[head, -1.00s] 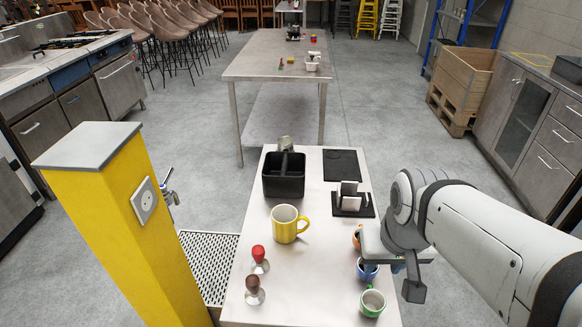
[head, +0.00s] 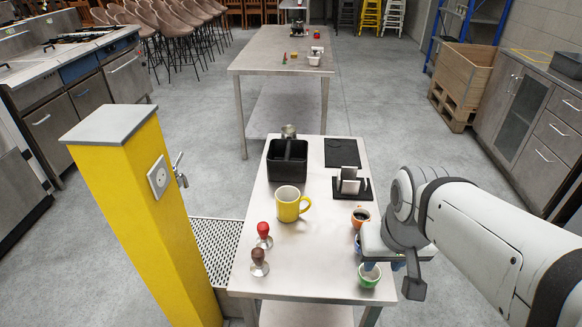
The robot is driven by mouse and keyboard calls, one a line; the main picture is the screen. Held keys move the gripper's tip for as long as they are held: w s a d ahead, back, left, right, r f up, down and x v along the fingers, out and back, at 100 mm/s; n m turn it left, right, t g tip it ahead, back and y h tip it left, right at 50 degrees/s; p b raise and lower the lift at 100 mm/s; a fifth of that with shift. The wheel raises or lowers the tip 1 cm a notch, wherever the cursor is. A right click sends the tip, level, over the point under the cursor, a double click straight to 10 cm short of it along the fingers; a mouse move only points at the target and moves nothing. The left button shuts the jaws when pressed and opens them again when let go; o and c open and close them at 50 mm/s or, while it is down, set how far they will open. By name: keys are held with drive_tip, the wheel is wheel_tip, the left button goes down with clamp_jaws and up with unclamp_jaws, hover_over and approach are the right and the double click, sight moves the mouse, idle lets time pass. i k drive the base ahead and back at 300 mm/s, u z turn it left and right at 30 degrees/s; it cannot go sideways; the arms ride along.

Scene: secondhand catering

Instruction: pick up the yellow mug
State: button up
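The yellow mug (head: 288,205) stands upright near the middle of the steel table (head: 312,253), its handle to the right. My gripper (head: 391,262) is at the table's right edge, to the right of the mug and apart from it. It is over or in front of the small cups there, and its fingers are too hidden to tell whether they are open. An orange cup (head: 361,215) and a green cup (head: 369,276) stand by it; a blue cup (head: 358,243) is mostly hidden behind it.
A black caddy (head: 286,163) stands behind the mug. Red (head: 264,236) and brown (head: 259,263) tampers stand at front left. A yellow pillar (head: 135,215) rises left of the table. The tabletop between mug and cups is clear.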

sight(289, 199)
drive_tip(key=z, duration=0.2)
drive_tip(key=k, duration=0.3)
drive_tip(key=u, duration=1.7)
drive_tip(key=k, duration=1.25)
drive_tip(key=z, duration=1.25)
drive_tip(key=i, duration=1.65)
drive_tip(key=z, duration=0.05)
